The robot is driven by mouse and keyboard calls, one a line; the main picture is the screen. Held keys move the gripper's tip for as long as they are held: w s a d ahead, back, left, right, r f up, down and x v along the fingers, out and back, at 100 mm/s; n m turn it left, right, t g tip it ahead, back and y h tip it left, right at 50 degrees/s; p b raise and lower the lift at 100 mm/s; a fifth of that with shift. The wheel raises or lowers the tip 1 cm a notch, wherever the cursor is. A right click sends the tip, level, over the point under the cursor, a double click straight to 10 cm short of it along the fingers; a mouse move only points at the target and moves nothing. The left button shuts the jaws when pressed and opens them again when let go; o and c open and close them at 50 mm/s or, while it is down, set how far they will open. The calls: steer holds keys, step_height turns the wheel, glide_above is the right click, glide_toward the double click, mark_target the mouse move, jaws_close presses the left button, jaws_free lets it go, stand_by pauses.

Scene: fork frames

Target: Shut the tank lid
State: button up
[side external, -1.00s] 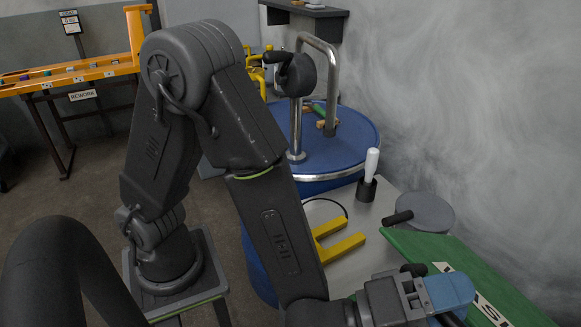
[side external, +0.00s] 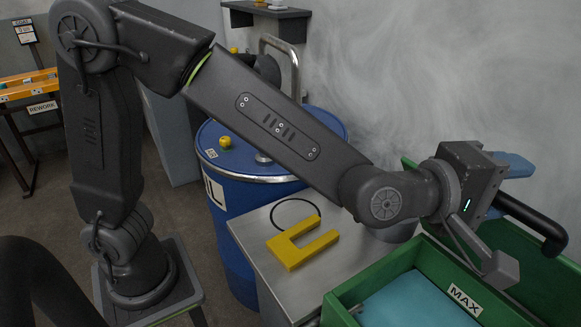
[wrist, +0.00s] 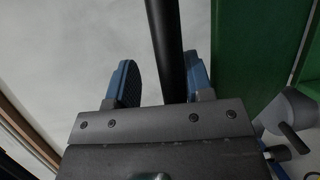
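The green tank (side external: 345,309) stands open at the lower right of the side view, with blue contents inside and a MAX label (side external: 464,301) on its inner wall. Its green lid (side external: 545,270) stands raised along the far side, partly hidden by my arm. A black bar (side external: 533,222), apparently the lid handle, projects beside my gripper. My gripper (wrist: 160,82) is open in the wrist view, with the black bar (wrist: 165,45) passing between its blue fingers, nearer the right one. Contact cannot be told. In the side view one blue finger (side external: 514,165) shows beyond my wrist.
A metal table (side external: 262,255) left of the tank holds a yellow U-shaped piece (side external: 300,246) and a thin black loop. A blue drum (side external: 236,205) stands behind it, with a yellow object (side external: 225,142) on top. A grey wall and shelf (side external: 265,13) lie behind.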

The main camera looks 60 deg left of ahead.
steer(key=f+v, duration=0.1)
steer(key=v, duration=1.3)
steer(key=s+a+f+m+g+y, duration=0.2)
steer(key=a+m, duration=0.4)
steer(key=a, duration=0.4)
steer(key=s+a+f+m+g+y, duration=0.3)
steer(key=a+m+g, duration=0.4)
steer(key=a, duration=0.4)
steer(key=shift+s+a+f, duration=0.2)
steer(key=shift+s+f, duration=0.45)
steer(key=shift+s, duration=0.05)
steer(key=shift+d, duration=0.1)
steer(key=w+d+r+n+t+h, duration=0.3)
steer(key=d+n+t, duration=0.25)
steer(key=d, duration=0.55)
steer(key=w+d+r+n+t+h, duration=0.2)
steer(key=d+n+t+h, duration=0.15)
steer(key=d+n, duration=0.55)
steer(key=shift+m+y, duration=0.45)
steer(key=shift+m, duration=0.4)
steer(key=x, duration=0.9)
steer(key=d+r+x, duration=0.1)
steer(key=x, duration=0.4)
steer(key=shift+w+d, duration=0.15)
